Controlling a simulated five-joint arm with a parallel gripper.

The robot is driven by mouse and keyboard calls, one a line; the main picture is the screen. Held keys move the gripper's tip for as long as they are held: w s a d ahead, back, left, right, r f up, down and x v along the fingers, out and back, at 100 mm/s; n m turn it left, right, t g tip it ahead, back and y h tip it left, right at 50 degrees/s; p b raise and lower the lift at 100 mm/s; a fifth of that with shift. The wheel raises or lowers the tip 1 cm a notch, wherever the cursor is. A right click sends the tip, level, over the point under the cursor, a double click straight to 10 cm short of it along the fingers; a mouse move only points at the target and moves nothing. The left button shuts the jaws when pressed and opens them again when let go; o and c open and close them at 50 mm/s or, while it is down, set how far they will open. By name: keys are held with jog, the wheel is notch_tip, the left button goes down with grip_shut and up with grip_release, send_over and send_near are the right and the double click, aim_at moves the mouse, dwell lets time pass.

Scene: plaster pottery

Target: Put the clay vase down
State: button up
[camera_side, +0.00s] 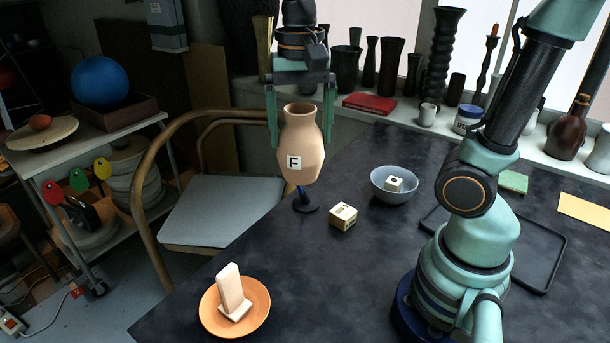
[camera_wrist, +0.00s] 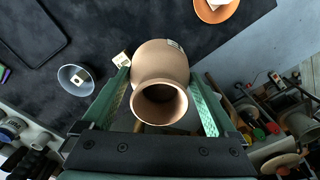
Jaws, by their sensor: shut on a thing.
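The clay vase (camera_side: 308,146) is tan, with a pale label bearing the letter F, and hangs upright in my gripper (camera_side: 300,118) in the side view. The two green fingers press on its left and right sides. Its bottom appears above the dark table (camera_side: 270,270), near the table's far-left edge. In the wrist view the vase (camera_wrist: 160,85) shows its open mouth toward the camera, between the fingers of my gripper (camera_wrist: 165,90).
A small lettered cube (camera_side: 343,216) lies near the vase. A blue-grey bowl (camera_side: 396,198) holds another cube. An orange plate (camera_side: 262,310) holds a pale block (camera_side: 233,292). A small dark object (camera_side: 305,200) sits below the vase. The front middle of the table is clear.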

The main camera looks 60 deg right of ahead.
jog(key=shift+s+a+f, duration=0.15)
jog(key=shift+a+f, duration=0.05)
jog(key=shift+f, duration=0.15)
notch_tip(320, 180, down, 19)
jog(key=shift+f, duration=0.2)
jog(key=shift+f, duration=0.15)
jog(key=o, duration=1.4)
